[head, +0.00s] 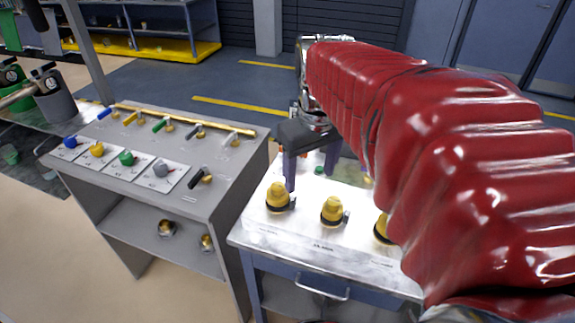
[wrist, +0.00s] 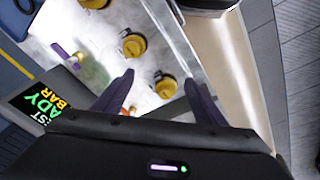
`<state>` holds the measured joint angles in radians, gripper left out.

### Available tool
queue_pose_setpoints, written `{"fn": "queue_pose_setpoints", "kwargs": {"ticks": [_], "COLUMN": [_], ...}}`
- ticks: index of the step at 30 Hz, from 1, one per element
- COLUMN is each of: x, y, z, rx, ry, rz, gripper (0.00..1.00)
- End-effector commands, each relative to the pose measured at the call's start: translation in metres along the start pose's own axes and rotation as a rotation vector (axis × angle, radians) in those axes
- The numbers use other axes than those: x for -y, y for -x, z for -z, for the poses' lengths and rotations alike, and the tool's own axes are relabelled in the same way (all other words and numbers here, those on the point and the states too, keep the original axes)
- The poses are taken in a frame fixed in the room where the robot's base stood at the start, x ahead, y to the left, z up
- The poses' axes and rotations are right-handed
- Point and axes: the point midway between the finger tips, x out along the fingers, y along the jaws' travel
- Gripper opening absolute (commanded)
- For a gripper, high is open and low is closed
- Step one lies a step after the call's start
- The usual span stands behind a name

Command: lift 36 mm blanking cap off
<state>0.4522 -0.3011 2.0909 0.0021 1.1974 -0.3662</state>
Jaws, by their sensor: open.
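Several yellow caps with dark collars stand on the bench top. In the head view, the left one (head: 278,196) and the middle one (head: 333,210) show clearly, and a third (head: 382,228) is partly hidden behind my red-sleeved arm. I cannot read which is the 36 mm blanking cap. My gripper (head: 311,174) is open and empty above the bench, its fingers pointing down just behind the left cap. In the wrist view, my fingertips (wrist: 160,80) frame the nearest cap (wrist: 165,86), apart from it. Two more caps show farther up, the middle one (wrist: 133,46) whole.
The pale bench top (head: 310,225) has small fittings at its back. Left of it stands a grey stand (head: 215,150) with coloured levers and knobs, and loose fittings on its lower shelf. A lit display (wrist: 45,100) sits beside the bench in the wrist view.

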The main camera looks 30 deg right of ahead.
Motion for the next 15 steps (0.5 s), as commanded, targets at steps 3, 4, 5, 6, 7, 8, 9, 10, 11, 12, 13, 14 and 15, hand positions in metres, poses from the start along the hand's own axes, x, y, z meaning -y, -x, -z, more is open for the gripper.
{"fn": "queue_pose_setpoints", "kwargs": {"ticks": [3,4,5,6,7,8,9,10,11,12,13,14,15], "x": [-0.036,-0.044,-0.051,-0.06,-0.066,-0.071,-0.077,-0.08,-0.083,-0.085,-0.086,-0.086,-0.087], "y": [-0.003,-0.004,-0.004,-0.005,-0.005,-0.006,-0.006,-0.006,-0.006,-0.007,-0.007,-0.007,-0.007], "z": [0.004,0.004,0.004,0.004,0.004,0.004,0.004,0.004,0.003,0.003,0.003,0.003,0.003], "rx": [0.064,0.077,0.091,0.104,0.115,0.122,0.131,0.136,0.141,0.145,0.147,0.148,0.148], "ry": [-0.023,-0.028,-0.03,-0.035,-0.036,-0.038,-0.04,-0.041,-0.041,-0.042,-0.042,-0.042,-0.042], "rz": [0.014,0.019,0.024,0.029,0.034,0.038,0.042,0.045,0.047,0.05,0.051,0.051,0.051], "gripper": [0.65,0.65,0.65,0.65,0.65,0.65,0.65,0.65,0.65,0.65,0.65,0.65,0.65]}}
